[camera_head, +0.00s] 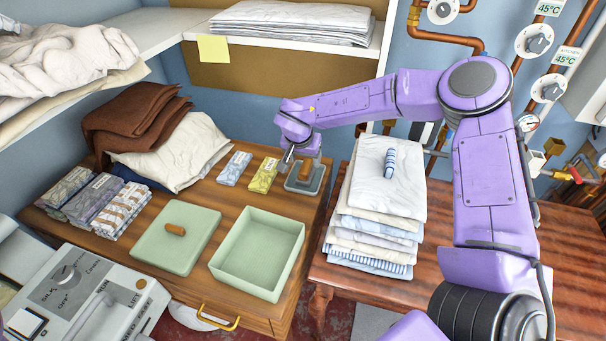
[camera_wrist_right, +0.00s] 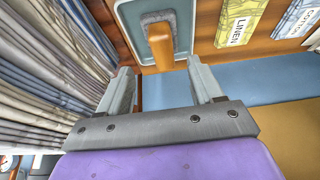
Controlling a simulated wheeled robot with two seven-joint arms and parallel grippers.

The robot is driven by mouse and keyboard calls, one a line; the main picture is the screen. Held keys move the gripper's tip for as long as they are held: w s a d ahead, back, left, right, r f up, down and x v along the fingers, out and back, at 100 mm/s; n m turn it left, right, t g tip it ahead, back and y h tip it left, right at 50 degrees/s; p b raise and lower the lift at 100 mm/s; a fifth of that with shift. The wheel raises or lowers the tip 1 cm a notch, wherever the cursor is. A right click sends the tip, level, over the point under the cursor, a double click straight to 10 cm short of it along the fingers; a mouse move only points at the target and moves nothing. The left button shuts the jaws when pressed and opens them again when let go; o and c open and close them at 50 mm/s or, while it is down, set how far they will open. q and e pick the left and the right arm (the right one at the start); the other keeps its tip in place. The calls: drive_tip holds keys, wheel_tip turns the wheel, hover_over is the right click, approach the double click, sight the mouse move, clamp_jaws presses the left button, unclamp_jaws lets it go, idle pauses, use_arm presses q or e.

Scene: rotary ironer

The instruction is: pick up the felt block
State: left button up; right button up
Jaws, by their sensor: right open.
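The felt block (camera_wrist_right: 160,42) has a grey felt base and a wooden handle. It rests in a shallow grey tray (camera_head: 304,187) at the right end of the wooden cabinet top. My right gripper (camera_head: 296,160) is over this tray in the head view and partly hides the block. In the right wrist view its two fingers (camera_wrist_right: 160,67) are spread apart and empty. The handle's near end shows in line with the gap between the fingertips; I cannot tell whether it is inside it. My left gripper is not in view.
Yellow (camera_head: 263,175) and blue (camera_head: 234,168) cloth packets lie left of the tray. An open green box (camera_head: 257,253) and its lid (camera_head: 176,237) are in front. A folded linen stack (camera_head: 375,225) stands close on the right. A shelf (camera_head: 290,44) spans the back.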

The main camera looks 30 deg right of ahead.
sight(306, 165)
drive_tip(key=x, duration=0.3)
drive_tip(key=p+x, duration=0.1)
drive_tip(key=x, duration=0.4)
drive_tip(key=shift+w+f, duration=0.3)
drive_tip(key=shift+w, duration=0.1)
drive_tip(key=shift+r, duration=0.1)
drive_tip(key=c, duration=0.8)
